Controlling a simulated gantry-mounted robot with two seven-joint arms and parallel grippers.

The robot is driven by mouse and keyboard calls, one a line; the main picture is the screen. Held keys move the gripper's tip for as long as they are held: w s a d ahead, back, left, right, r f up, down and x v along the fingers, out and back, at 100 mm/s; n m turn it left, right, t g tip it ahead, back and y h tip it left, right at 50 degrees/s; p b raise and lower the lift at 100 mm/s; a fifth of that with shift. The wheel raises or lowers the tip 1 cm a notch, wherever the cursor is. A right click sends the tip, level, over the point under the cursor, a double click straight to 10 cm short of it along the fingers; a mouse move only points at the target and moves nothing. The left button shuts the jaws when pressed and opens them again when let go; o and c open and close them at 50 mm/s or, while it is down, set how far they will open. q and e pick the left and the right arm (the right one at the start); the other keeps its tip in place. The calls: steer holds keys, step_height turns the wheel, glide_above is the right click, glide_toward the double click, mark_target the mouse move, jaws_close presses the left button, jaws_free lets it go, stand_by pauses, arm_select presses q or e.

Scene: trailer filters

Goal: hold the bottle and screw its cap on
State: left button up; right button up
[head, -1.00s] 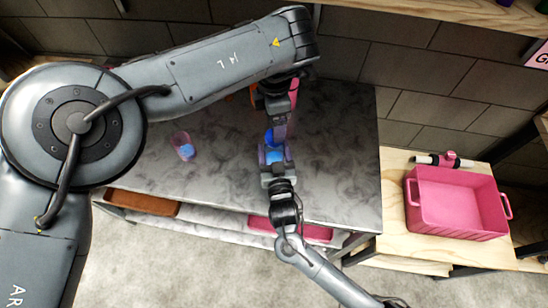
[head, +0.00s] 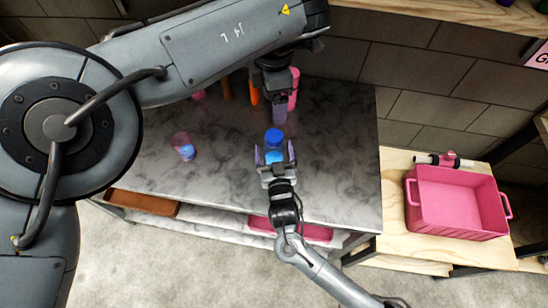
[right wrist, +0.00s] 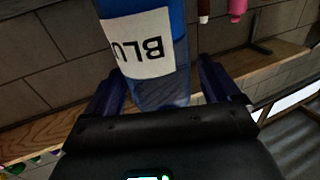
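The blue bottle (head: 273,157) stands upright near the front of the dark marbled table, with a blue cap (head: 274,135) on top. Whether the cap is fully seated cannot be told. My right gripper (head: 275,154) is around the bottle from the front, its fingers spread on either side. In the right wrist view the bottle (right wrist: 150,50) shows a white label, with gaps between it and the fingers. My left gripper (head: 279,115) is behind and apart from the cap, holding nothing visible. Its finger opening cannot be made out.
A pinkish clear container with blue in it (head: 183,147) stands on the table to the left. Orange and pink items (head: 293,88) stand at the back, partly behind my left arm. A pink bin (head: 455,203) is on the wooden bench at right.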

steer(key=shift+o, duration=0.4)
steer(key=shift+s, duration=0.6)
steer(key=s+d+p, duration=0.1)
steer(key=s, duration=0.8)
steer(key=shift+s+d+p, duration=0.25)
steer(key=shift+s+p, duration=0.05)
steer(key=shift+p, duration=0.05)
